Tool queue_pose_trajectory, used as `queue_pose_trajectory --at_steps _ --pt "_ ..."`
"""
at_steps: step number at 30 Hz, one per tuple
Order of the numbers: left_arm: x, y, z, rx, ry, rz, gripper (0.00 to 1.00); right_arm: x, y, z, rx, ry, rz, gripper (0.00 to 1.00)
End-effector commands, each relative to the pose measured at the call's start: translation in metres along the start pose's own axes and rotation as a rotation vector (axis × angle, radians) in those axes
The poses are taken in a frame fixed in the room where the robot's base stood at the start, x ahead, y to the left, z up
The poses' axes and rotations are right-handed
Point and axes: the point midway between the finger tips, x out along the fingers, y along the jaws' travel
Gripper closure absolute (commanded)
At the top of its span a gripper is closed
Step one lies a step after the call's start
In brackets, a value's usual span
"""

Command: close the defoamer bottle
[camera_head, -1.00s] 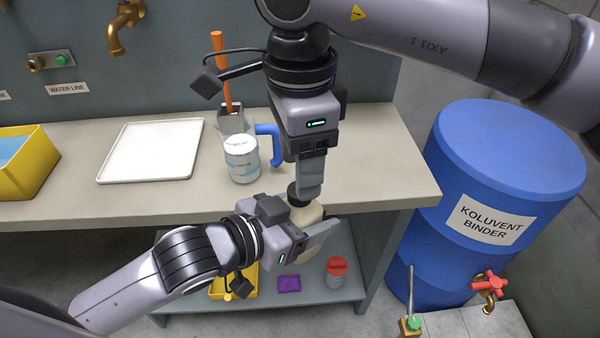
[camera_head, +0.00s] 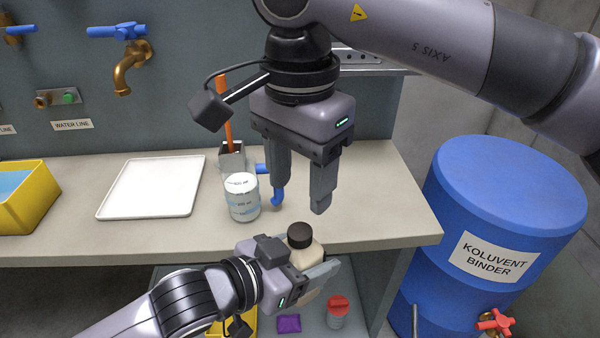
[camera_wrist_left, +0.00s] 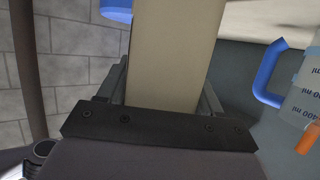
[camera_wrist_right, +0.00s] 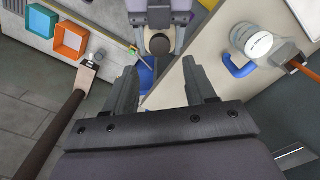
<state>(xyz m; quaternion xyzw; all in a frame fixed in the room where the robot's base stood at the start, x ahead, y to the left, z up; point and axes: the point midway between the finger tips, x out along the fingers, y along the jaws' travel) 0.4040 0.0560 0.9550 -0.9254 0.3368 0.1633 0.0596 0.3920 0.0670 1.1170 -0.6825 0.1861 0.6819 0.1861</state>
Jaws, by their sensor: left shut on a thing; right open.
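The defoamer bottle is a cream bottle (camera_head: 309,256) with a black cap (camera_head: 300,235) sitting on its top. My left gripper (camera_head: 312,274) is shut around the bottle's body and holds it upright in front of the bench edge. The bottle's pale side fills the middle of the left wrist view (camera_wrist_left: 172,55). My right gripper (camera_head: 299,196) is open and empty, above the cap and apart from it. In the right wrist view the cap (camera_wrist_right: 160,44) shows beyond the spread fingers. How tightly the cap sits cannot be told.
A white measuring jug (camera_head: 242,198) with a blue handle stands on the bench, near the right gripper. A white tray (camera_head: 150,188) and a yellow bin (camera_head: 30,205) lie further left. A blue binder drum (camera_head: 500,200) stands right. A red-lidded jar (camera_head: 337,312) sits on the lower shelf.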

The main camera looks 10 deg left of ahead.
Motion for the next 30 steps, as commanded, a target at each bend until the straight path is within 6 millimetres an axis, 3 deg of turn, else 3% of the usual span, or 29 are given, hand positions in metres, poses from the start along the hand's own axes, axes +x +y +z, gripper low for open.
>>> queue_pose_trajectory --at_steps 14,30 --pt "0.000 0.000 -0.001 0.000 0.002 0.000 1.00 0.001 0.000 0.000 -0.029 -0.001 0.001 0.45" --pt "0.000 0.000 -0.001 0.000 0.002 0.000 1.00 0.071 0.000 0.000 -0.026 -0.001 0.002 0.45"
